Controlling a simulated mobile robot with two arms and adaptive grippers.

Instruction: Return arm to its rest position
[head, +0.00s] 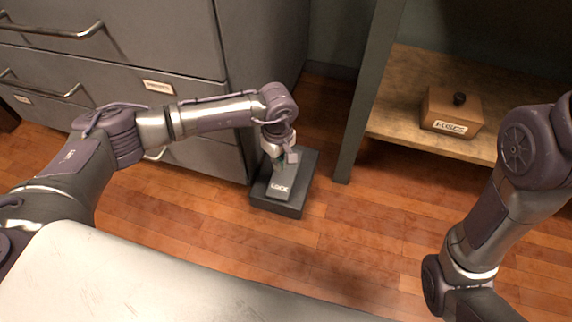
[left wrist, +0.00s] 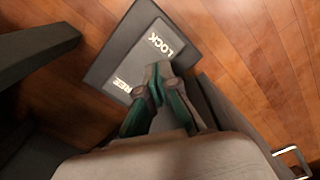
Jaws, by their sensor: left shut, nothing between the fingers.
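My left arm reaches in from the left in the head view, bent downward at the wrist. My left gripper (head: 284,161) is above a dark floor box with a grey pedal plate (head: 281,186) marked "LOCK". In the left wrist view the gripper (left wrist: 158,72) has its fingers together over the pedal plate (left wrist: 140,62), with nothing held. I cannot tell whether the fingertips touch the plate. My right arm (head: 513,185) is bent at the right edge of the head view; its gripper is out of the picture.
A grey drawer cabinet (head: 185,45) with metal handles stands close behind my left arm. A shelf post (head: 366,100) rises right of the pedal box. A wooden box (head: 452,109) with a dark knob sits on the low shelf. The wooden floor (head: 345,235) is clear in front.

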